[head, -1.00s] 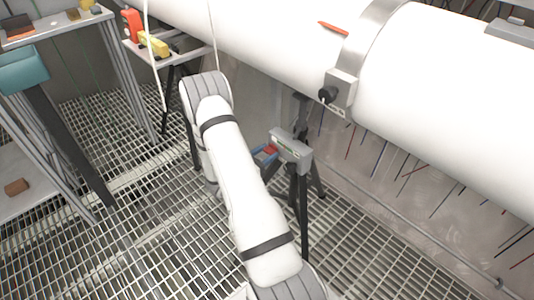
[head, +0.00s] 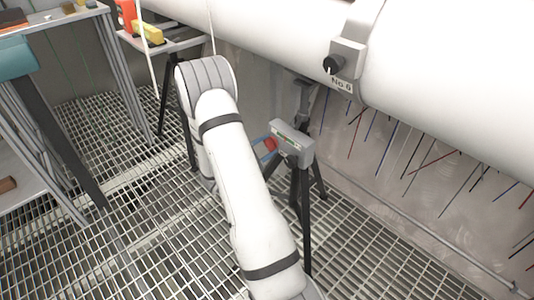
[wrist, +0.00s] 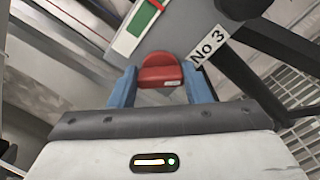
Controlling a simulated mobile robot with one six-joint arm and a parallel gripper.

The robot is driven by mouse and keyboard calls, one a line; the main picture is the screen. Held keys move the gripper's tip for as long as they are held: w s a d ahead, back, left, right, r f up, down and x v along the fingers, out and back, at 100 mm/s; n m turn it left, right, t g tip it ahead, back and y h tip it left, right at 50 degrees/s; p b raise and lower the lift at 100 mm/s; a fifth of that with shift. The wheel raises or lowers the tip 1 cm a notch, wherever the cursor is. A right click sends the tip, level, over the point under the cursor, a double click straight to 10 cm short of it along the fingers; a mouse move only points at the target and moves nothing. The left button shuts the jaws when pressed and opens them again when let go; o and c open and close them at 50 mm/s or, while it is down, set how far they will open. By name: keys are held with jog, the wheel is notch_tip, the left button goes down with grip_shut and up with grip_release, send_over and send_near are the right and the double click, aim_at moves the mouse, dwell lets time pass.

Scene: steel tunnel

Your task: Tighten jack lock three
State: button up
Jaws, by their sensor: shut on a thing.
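The jack lock is a red knob (wrist: 162,70) on a grey box, beside a label reading "No 3" (wrist: 209,45) in the wrist view. My gripper (wrist: 160,86) has one blue finger on each side of the red knob and is shut on it. In the head view the grey jack box (head: 292,142) sits on top of a dark stand, with the red knob (head: 270,144) on its left side. The blue fingers show there at the knob; the rest of my gripper is hidden behind my arm. A green and white strip (wrist: 135,26) is on the box.
A large white pipe (head: 440,85) runs above, with a clamp, a black knob (head: 333,64) and a "No 6" label. A shelf frame (head: 110,75) stands at the left. A yellow item (head: 148,34) lies on a small table. The grated floor (head: 130,240) is open.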

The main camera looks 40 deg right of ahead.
jog(key=m+b, duration=0.2)
jog(key=b, duration=0.1)
jog(key=m+b, duration=0.3)
jog(key=b, duration=0.1)
jog(key=m+b, duration=0.3)
jog(key=b, duration=0.1)
jog(key=shift+f, duration=0.3)
jog(key=shift+r, duration=0.1)
jog(key=o, duration=1)
jog(key=shift+a+r, duration=0.1)
jog(key=a, duration=0.2)
jog(key=a+p, duration=0.1)
jog(key=a, duration=0.2)
jog(key=a+p, duration=0.1)
jog(key=a, duration=0.1)
jog(key=shift+s+a, duration=0.35)
